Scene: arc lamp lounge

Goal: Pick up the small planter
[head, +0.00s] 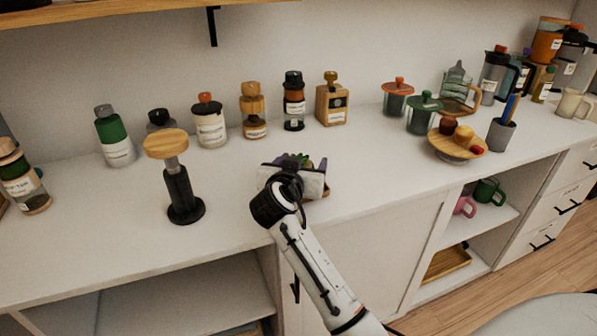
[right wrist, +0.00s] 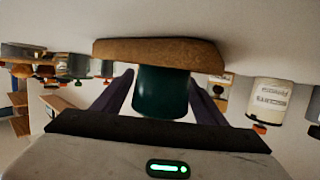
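The small planter appears to be the dark green pot (right wrist: 162,92) against a brown wooden round piece (right wrist: 160,54) in the right wrist view, which is upside down. In the head view a bit of green (head: 301,158) shows; my gripper hides the rest. My right gripper (right wrist: 162,84) has its two purple fingers apart, one on each side of the pot. I cannot tell whether either finger touches it. In the head view this gripper (head: 297,167) is low over the counter. My left gripper is not in view.
The white counter (head: 240,215) has clear room in front. A black grinder with a wooden top (head: 180,190) stands to the left. Several jars, including a wooden one (head: 331,105), line the back. Cups, a small wooden stand (head: 457,153) and a pen holder (head: 501,135) are to the right.

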